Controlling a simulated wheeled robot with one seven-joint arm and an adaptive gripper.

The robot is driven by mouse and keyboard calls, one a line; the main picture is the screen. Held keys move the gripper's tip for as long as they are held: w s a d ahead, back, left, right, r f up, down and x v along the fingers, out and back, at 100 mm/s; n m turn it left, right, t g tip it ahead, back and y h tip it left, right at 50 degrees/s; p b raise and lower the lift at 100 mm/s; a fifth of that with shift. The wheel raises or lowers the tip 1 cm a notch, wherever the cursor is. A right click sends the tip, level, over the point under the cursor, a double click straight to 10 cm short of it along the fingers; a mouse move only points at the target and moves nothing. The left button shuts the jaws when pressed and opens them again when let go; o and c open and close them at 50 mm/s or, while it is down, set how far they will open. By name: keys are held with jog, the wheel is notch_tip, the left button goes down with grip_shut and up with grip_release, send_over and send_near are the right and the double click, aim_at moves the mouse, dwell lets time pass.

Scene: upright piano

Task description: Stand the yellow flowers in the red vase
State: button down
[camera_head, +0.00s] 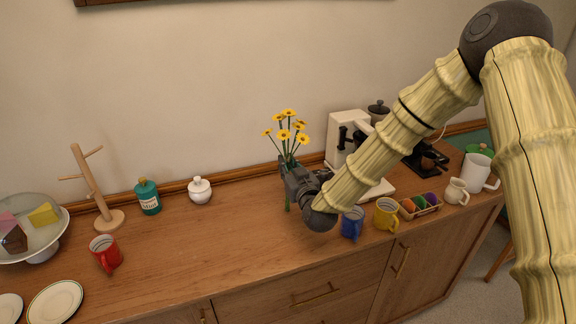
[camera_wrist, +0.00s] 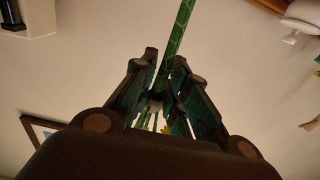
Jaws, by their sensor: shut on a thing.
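The yellow flowers (camera_head: 288,133) are a bunch of several blooms on green stems, upright above the sideboard. My gripper (camera_head: 292,170) is shut on their stems below the blooms. The stems extend below the fingers towards the wood; I cannot tell whether they touch it. In the wrist view, a green stem (camera_wrist: 179,35) runs out between the fingers of my gripper (camera_wrist: 165,78), and the blooms are mostly hidden. I cannot make out a red vase in either view. A red mug (camera_head: 105,253) with a handle stands at the front left.
The sideboard top (camera_head: 210,245) is clear between the red mug and my gripper. A blue mug (camera_head: 352,223) and a yellow mug (camera_head: 386,214) stand right of my gripper. A white coffee machine (camera_head: 346,135) is behind. A wooden mug tree (camera_head: 92,185) and teal bottle (camera_head: 148,197) stand left.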

jog(key=c, duration=1.4)
grip_release()
jog(key=shift+f, duration=0.1)
